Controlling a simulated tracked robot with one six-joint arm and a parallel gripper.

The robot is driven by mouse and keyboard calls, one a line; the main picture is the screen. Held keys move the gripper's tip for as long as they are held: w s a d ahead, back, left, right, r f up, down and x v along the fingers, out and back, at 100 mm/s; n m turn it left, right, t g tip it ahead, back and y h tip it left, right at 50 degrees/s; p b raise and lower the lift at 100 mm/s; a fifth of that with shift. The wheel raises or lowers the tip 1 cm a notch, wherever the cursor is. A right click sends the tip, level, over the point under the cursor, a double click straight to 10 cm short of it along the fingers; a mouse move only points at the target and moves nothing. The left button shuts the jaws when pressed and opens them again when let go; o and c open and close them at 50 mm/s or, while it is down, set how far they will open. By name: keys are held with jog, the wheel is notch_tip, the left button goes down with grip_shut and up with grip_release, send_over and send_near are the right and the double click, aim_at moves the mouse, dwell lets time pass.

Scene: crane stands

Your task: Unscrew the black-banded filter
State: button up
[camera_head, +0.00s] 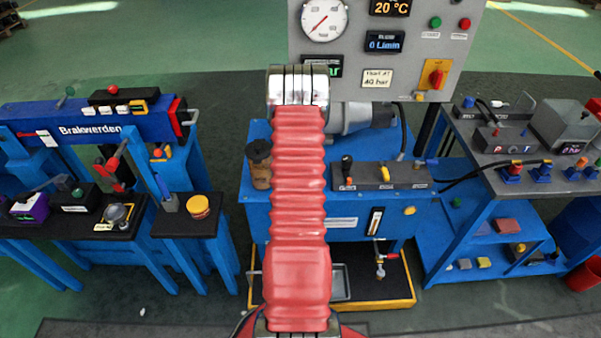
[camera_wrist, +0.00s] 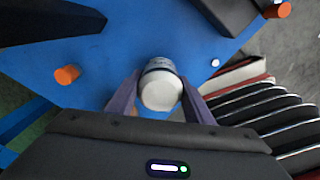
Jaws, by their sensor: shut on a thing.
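In the wrist view, a white filter (camera_wrist: 161,92) with a dark band near its far end stands out from a blue surface (camera_wrist: 115,45). My gripper (camera_wrist: 160,82) has one finger on each side of it and is shut on it. The filter's rounded white end faces the camera. In the head view my red ribbed arm covers the middle of the scene. My gripper and the held filter are hidden there.
In the wrist view, orange knobs (camera_wrist: 67,74) sit on the blue surface, and a dark block lies at upper left. In the head view, a gauge panel (camera_head: 375,45) stands behind the blue bench (camera_head: 340,208). Other stands flank it, with green floor between.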

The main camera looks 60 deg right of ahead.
jog(key=shift+w+d+r+n, duration=0.15)
jog(key=shift+d+r+n, duration=0.1)
jog(key=shift+n, duration=0.55)
jog(key=shift+n, duration=2.6)
jog(key=o, duration=1.2)
jog(key=shift+a+f, duration=0.15)
jog(key=shift+f, duration=0.05)
jog(key=shift+c, duration=0.8)
